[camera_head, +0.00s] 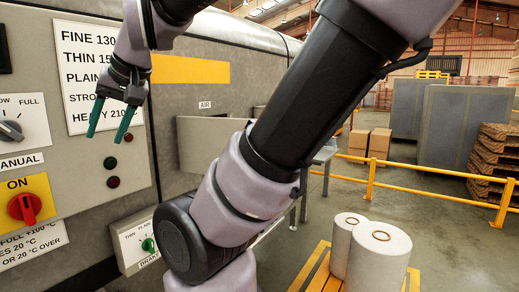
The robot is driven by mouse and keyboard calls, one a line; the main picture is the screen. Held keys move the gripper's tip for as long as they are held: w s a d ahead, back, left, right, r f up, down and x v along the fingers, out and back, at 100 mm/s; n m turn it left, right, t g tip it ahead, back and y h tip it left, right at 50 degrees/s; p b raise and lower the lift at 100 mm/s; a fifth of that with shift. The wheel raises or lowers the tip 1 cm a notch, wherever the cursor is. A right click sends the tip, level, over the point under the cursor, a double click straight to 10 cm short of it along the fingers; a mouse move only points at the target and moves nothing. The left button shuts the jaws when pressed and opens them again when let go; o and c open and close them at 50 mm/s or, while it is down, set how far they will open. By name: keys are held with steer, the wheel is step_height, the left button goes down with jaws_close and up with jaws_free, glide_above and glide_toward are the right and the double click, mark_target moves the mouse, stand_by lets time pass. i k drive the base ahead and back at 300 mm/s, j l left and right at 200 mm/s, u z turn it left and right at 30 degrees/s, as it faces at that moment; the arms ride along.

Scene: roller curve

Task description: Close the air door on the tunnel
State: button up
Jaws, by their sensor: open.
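A plain light grey panel (200,145) sits below the small AIR label (205,104) on the side of the grey tunnel (255,72). It looks like the air door. My arm hides its right part, and I cannot tell how far open it stands. My gripper (106,136) hangs at the upper left with its two teal fingers pointing down. The fingers are apart with nothing between them. The gripper shows in front of the control panel, left of the grey panel and apart from it.
The control panel (85,165) carries a red ON switch (25,208), a MANUAL knob (11,130) and lamps. A small box (137,240) with a green knob is below. White rolls (378,258) stand on a yellow pallet at lower right. A yellow rail (435,172) crosses the right.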

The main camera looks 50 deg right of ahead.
mark_target(202, 141)
steer(key=z, duration=1.25)
steer(key=k+j+u, duration=0.1)
steer(key=k+j, duration=0.3)
